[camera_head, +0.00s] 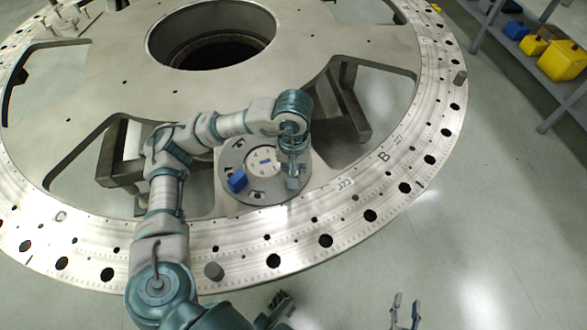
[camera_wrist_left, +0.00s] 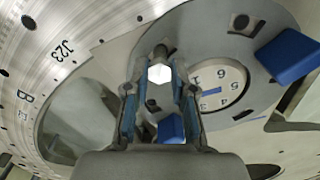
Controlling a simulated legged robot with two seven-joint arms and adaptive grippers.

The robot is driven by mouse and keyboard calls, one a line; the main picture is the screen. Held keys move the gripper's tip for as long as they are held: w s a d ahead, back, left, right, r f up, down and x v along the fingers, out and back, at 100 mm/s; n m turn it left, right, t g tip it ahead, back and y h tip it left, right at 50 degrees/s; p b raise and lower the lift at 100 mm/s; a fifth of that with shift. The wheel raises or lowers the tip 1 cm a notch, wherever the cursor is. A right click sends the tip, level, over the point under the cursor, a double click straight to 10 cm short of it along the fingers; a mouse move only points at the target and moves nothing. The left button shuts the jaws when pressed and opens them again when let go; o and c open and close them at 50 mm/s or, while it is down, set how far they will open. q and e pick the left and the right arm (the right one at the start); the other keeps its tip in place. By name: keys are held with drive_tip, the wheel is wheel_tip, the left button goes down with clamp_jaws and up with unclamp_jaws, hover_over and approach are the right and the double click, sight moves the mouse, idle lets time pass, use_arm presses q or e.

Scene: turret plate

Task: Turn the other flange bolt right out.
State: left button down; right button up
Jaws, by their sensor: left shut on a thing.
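The round grey flange (camera_head: 232,152) with a numbered dial (camera_head: 262,163) sits on the big turret plate (camera_head: 110,80). It also shows in the left wrist view (camera_wrist_left: 222,35). My left gripper (camera_head: 291,178) reaches down over the flange's right side. In the left wrist view its two fingers (camera_wrist_left: 160,68) are closed in on a bolt with a pale six-sided head (camera_wrist_left: 160,74). How far the bolt's shank sits in the flange cannot be told. My right gripper (camera_head: 405,308) is low in the head view, off the plate, open and empty.
A blue block (camera_head: 237,181) stands on the flange's left side. A shelf with yellow bins (camera_head: 562,60) is at upper right. The floor at lower right is clear.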

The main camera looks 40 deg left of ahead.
drive_tip(key=shift+r, duration=0.1)
use_arm(q)
drive_tip(key=shift+r+p, duration=2.75)
drive_tip(key=shift+r, duration=0.75)
use_arm(e)
wheel_tip(320, 180, up, 8)
drive_tip(key=shift+w+f+t, duration=0.25)
drive_tip(key=shift+t, duration=0.15)
use_arm(q)
drive_tip(key=shift+f, duration=0.15)
